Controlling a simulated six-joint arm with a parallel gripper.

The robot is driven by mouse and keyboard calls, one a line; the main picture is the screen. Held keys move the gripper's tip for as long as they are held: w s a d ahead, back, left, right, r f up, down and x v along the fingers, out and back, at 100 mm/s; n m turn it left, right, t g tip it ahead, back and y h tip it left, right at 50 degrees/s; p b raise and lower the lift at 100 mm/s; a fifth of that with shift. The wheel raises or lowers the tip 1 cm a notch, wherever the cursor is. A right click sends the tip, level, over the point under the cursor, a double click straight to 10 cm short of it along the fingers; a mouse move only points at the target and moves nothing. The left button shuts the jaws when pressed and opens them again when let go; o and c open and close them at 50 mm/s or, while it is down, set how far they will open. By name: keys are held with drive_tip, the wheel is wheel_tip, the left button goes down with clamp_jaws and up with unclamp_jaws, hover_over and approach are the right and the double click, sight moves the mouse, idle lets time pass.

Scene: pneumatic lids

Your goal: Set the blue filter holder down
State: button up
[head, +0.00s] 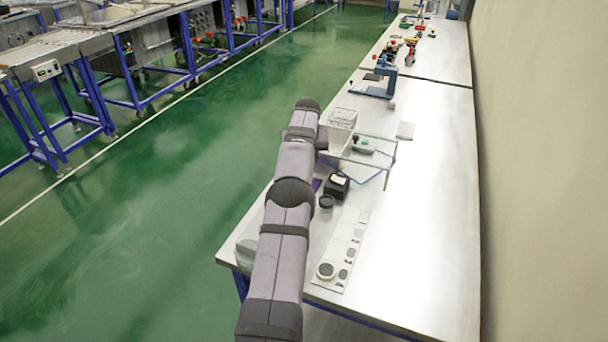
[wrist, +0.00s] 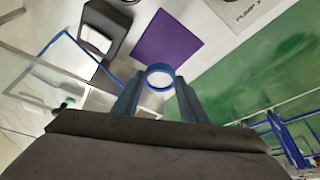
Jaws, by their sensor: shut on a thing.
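The blue filter holder (wrist: 160,68) is a small blue ring around a white disc, seen in the wrist view. My gripper (wrist: 161,80) is shut on it, one finger on each side. A flat purple square (wrist: 167,39) lies on the bench beyond the holder in that view; I cannot tell the height between them. A sliver of purple (head: 317,184) also shows beside my arm in the head view. My arm hides the gripper and the holder in the head view.
A black box (head: 337,186) and a dark round piece (head: 326,202) stand near the purple square. A white strip with round parts (head: 346,250) lies in front. The bench's right side (head: 430,220) is clear.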

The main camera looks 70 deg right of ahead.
drive_tip(key=shift+r+p, duration=0.55)
drive_tip(key=shift+r, duration=0.75)
